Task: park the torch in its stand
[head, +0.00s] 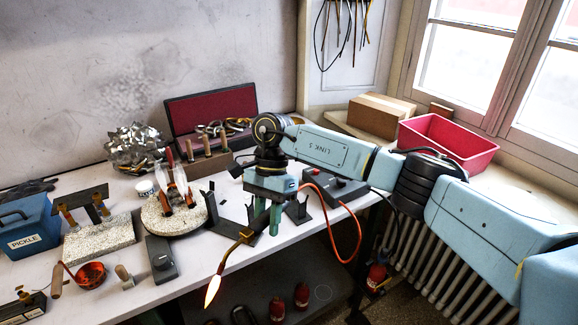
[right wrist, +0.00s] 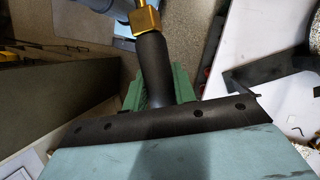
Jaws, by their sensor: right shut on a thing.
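My right gripper (head: 263,212) is shut on the torch (head: 236,244), over the front edge of the bench. The torch's brass neck points down and left, and a flame (head: 212,291) burns at its tip. In the right wrist view the torch's black handle (right wrist: 152,62) sits between my green fingers (right wrist: 158,92). A black angled stand, with one upright plate (head: 216,214) left of my gripper and a notched one (head: 298,209) right of it, appears to be the torch stand. My gripper hides the part between. My left gripper is not in view.
An orange hose (head: 334,232) loops below the bench edge near a dark control box (head: 334,187). A round soldering board (head: 173,217) with upright pieces stands left. A blue pickle tank (head: 27,228) is at far left. A red tray (head: 447,141) is at back right.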

